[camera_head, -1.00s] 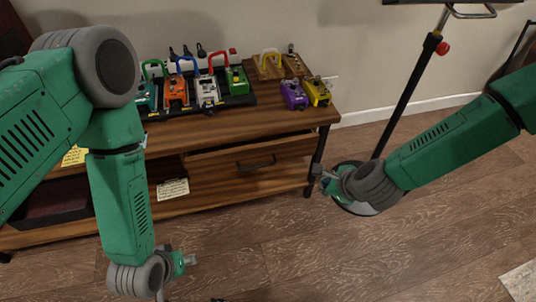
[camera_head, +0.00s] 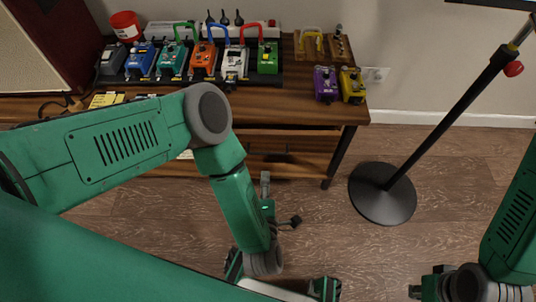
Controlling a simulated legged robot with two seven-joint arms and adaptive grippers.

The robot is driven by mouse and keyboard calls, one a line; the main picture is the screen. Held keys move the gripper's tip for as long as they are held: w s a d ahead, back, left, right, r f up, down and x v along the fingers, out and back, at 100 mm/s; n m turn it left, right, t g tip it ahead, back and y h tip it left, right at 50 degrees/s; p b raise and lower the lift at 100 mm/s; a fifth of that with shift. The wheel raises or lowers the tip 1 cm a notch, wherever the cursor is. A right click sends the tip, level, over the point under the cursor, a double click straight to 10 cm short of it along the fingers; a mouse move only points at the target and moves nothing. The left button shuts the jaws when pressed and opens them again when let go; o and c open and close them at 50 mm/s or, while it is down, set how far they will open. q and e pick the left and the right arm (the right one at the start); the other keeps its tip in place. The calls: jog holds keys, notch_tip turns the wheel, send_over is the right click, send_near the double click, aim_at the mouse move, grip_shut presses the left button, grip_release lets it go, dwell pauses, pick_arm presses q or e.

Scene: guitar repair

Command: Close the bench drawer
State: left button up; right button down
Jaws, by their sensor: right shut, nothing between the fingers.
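The wooden bench drawer (camera_head: 312,143) is in the bench's right part, below the top. It stands partly pulled out, with a dark gap above its front. Its dark handle (camera_head: 277,157) is partly hard to make out behind my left arm. My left gripper (camera_head: 280,203) is low in front of the drawer, apart from it, with its fingers spread and nothing between them. My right gripper (camera_head: 416,292) is at the lower right, far from the drawer, shut and empty, partly cut off by the picture's edge.
The bench top (camera_head: 290,108) holds a row of coloured pedals, a purple pedal (camera_head: 326,84) and a yellow pedal (camera_head: 352,85). A stand with a round dark base (camera_head: 382,194) is right of the bench. The floor (camera_head: 350,245) in front is mostly clear.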

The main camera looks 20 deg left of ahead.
aim_at(267, 153)
pick_arm(q)
jog(key=b+x, duration=0.3)
jog(key=x, duration=0.2)
jog(key=b+x, duration=0.4)
jog(key=x, duration=0.2)
jog(key=shift+d+b, duration=0.25)
jog(key=shift+b, duration=0.05)
jog(key=shift+a, duration=0.15)
jog(key=shift+a, duration=0.1)
grip_shut()
